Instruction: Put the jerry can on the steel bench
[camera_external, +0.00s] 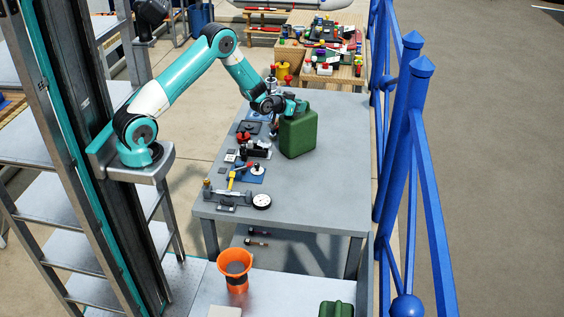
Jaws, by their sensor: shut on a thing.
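A green jerry can (299,137) is upright at the far right part of the grey steel bench (310,190). My gripper (297,107) is at the top of the can, shut on it, with the arm reaching in from the left. The fingertips are partly hidden against the can's top. The can's base is at or very close to the bench top; I cannot tell if it bears fully on it.
Tools, a yellow-handled item (237,176) and a round gauge (262,201) lie along the bench's left side. A blue railing (400,150) runs along the right. An orange bucket (235,268) and another green object (337,309) are in front. The bench's front right is clear.

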